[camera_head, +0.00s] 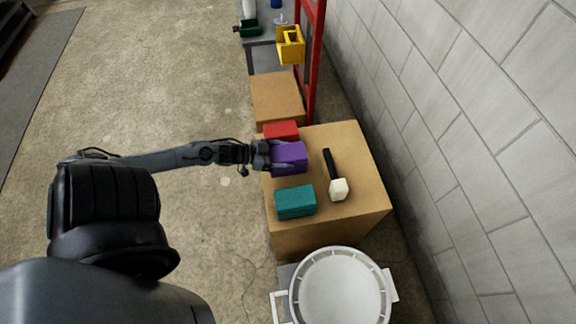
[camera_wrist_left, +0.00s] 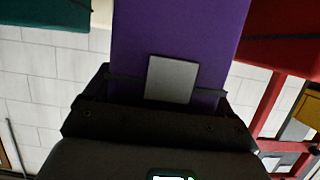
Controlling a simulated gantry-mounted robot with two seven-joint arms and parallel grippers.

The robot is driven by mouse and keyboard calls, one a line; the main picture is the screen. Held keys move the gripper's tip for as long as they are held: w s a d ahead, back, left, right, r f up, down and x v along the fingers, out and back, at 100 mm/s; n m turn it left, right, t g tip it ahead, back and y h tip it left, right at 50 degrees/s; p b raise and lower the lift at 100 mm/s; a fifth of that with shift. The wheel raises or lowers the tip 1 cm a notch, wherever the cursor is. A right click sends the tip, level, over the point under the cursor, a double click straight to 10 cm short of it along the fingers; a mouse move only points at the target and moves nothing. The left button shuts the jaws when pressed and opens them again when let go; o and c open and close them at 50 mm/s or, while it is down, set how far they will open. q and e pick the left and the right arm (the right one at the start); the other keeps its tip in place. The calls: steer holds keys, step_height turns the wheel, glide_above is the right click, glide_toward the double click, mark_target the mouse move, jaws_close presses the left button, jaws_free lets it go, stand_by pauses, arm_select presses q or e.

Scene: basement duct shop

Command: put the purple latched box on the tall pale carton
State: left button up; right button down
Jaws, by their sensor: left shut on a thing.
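The purple latched box (camera_head: 289,158) is at the left side of the large tan carton's top, between a red box and a teal box. My left gripper (camera_head: 268,155) reaches it from the left and is shut on it. In the left wrist view the purple box (camera_wrist_left: 180,35) fills the upper middle, with a grey latch plate (camera_wrist_left: 171,79) facing me, between the fingers of my left gripper (camera_wrist_left: 165,95). I cannot tell whether the box touches the surface below. A smaller tan carton (camera_head: 277,95) with a bare top stands behind; which carton is the tall pale one is unclear.
The large carton (camera_head: 360,160) also bears the red box (camera_head: 281,130), the teal box (camera_head: 295,202) and a pale-headed mallet (camera_head: 338,188). A white round bin (camera_head: 340,288) stands in front. A red frame (camera_head: 311,60) with a yellow holder (camera_head: 291,45) rises behind. A block wall is at right.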

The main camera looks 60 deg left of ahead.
arm_select(q)
steer(key=shift+f+b, duration=1.05)
steer(key=shift+f, duration=1.45)
steer(key=o, duration=1.1)
steer(key=shift+f, duration=0.1)
steer(key=shift+o, duration=0.2)
steer(key=shift+s+r, duration=0.2)
steer(key=p+v, duration=0.4)
steer(key=v, duration=0.7)
steer(key=shift+s+p, duration=0.25)
steer(key=shift+p, duration=0.05)
